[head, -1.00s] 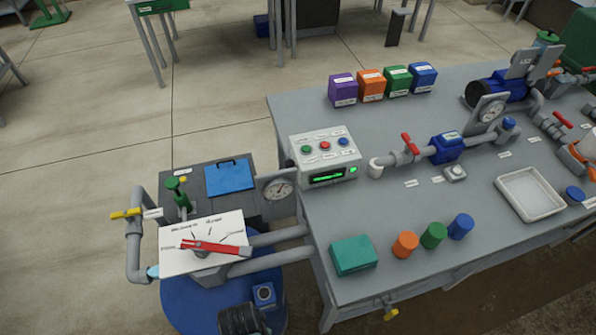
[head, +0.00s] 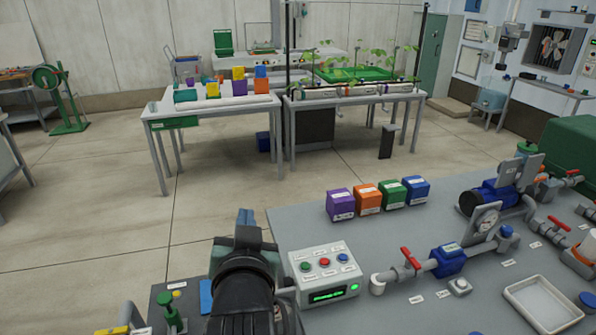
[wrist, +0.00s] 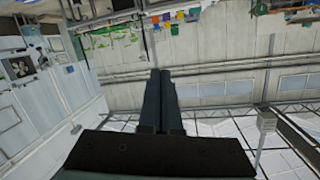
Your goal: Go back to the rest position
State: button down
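My gripper (head: 246,217) stands upright at the bottom centre of the head view, in front of the left end of the grey skid table. In the wrist view my gripper (wrist: 160,80) has its two dark fingers lying side by side, shut, with nothing seen between them. The wrist view looks out over the room's wall and ceiling, apparently turned over. My dark arm link hides part of the floor and some of the equipment left of the table.
The grey table (head: 440,290) carries a control box (head: 324,272), a red-handled valve (head: 411,258), a white tray (head: 541,305) and several coloured blocks. A green valve (head: 167,306) is at the lower left. Open floor (head: 110,230) lies between here and the back tables.

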jog(key=s+d+r+t, duration=0.2)
jog(key=s+r+t, duration=0.1)
jog(key=r, duration=0.7)
jog(key=s+d+r+t, duration=0.2)
jog(key=d+r+t, duration=0.1)
jog(key=r, duration=0.7)
jog(key=s+d+r+n+t+h, duration=0.1)
jog(key=s+r+t, duration=0.4)
jog(key=s+r, duration=0.7)
notch_tip(320, 180, up, 3)
jog(key=shift+d+f+t+h, duration=0.2)
jog(key=shift+d+t+h, duration=0.3)
jog(key=shift+d, duration=0.55)
jog(key=shift+w, duration=0.1)
